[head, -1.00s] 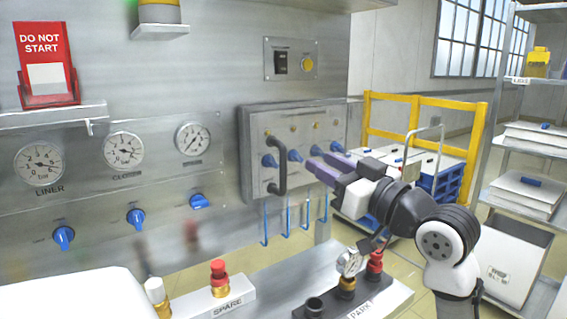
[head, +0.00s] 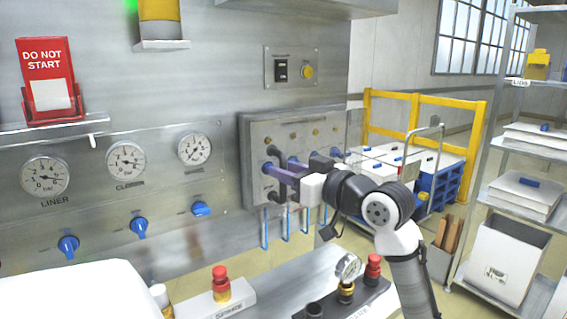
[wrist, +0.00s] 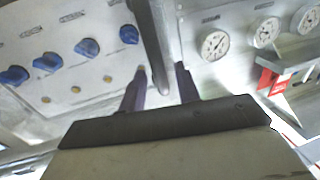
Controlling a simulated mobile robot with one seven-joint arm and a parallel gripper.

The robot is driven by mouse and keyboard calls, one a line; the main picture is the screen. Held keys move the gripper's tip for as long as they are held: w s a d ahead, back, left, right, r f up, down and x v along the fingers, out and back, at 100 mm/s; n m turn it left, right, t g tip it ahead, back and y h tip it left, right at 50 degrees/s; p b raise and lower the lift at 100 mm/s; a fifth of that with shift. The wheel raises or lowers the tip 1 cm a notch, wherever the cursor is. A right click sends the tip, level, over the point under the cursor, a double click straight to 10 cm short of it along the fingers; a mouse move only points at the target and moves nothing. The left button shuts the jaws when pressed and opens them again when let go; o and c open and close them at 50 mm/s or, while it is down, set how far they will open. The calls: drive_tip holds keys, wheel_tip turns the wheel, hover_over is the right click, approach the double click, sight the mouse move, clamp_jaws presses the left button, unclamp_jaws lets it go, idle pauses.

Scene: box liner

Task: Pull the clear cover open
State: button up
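The grey control box (head: 292,132) on the steel wall has blue knobs on its front. I cannot clearly make out the clear cover's sheet over them. A dark vertical handle (head: 281,192) stands out at the left of the box front. My gripper (head: 272,172) reaches it from the right, its purple fingers across the handle's middle and partly hiding it. In the wrist view, the bar of the handle (wrist: 153,42) runs down between the two finger tips (wrist: 160,78). The fingers stand apart, one on each side of the bar, and a gap shows on the left.
Gauges (head: 126,161) and blue knobs (head: 139,228) line the wall to the left. A bench with a pressure gauge (head: 347,268) and red-capped fittings (head: 373,266) stands below. A yellow frame (head: 415,97), a cart and a shelf rack (head: 490,150) are at the right.

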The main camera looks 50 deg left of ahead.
drive_tip(key=shift+a, duration=0.75)
clamp_jaws()
